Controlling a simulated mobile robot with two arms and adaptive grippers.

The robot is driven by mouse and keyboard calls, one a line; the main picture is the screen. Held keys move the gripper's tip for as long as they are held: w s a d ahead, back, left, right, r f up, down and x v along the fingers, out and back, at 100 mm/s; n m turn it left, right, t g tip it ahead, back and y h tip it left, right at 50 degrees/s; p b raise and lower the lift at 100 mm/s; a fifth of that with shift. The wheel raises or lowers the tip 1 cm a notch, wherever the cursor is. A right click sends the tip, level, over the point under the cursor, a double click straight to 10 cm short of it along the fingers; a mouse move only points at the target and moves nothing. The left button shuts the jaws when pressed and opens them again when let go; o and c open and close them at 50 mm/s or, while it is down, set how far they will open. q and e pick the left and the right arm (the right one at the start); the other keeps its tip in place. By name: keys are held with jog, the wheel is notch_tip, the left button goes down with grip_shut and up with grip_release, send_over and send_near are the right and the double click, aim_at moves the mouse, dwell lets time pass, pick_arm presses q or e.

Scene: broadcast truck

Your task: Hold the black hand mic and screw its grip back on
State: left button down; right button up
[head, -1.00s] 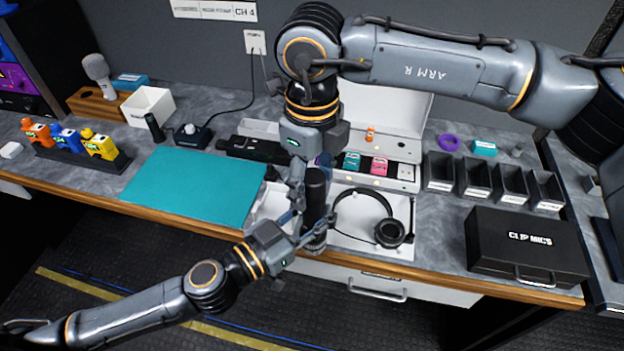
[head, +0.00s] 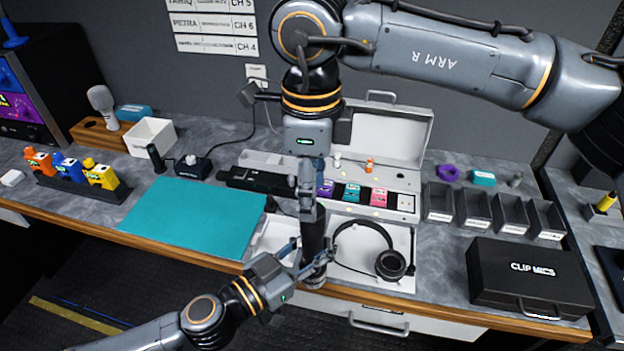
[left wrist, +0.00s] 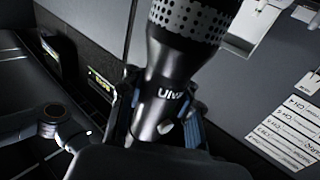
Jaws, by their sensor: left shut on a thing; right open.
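The black hand mic (head: 313,235) stands roughly upright above the front edge of the counter, its wider grey end low. My left gripper (head: 312,262) is shut on its lower part. In the left wrist view the mic (left wrist: 165,95) shows a perforated grille, a smooth black neck with white lettering, and a finger of my left gripper (left wrist: 160,125) on each side. My right gripper (head: 308,208) points down at the mic's upper end, open, its fingers seen edge-on and overlapping it. I cannot tell whether they touch it or how the grip sits.
Headphones (head: 388,262) lie in a white tray (head: 350,272) just right of the mic. An open white case (head: 400,150) stands behind. A teal mat (head: 190,215) is clear at left. Black bins (head: 475,208) and a black CLIP MICS case (head: 528,280) are at right.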

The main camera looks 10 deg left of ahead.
jog(key=n, duration=0.2)
jog(key=r+n, duration=0.1)
jog(key=shift+r+n, duration=0.25)
jog(key=shift+n, duration=0.15)
send_over(313, 254)
jog(key=w, duration=0.2)
jog(key=shift+a+f, duration=0.2)
jog(key=shift+f, duration=3.85)
grip_shut()
jog(key=shift+o, duration=0.8)
grip_release()
jog(key=shift+r, duration=0.1)
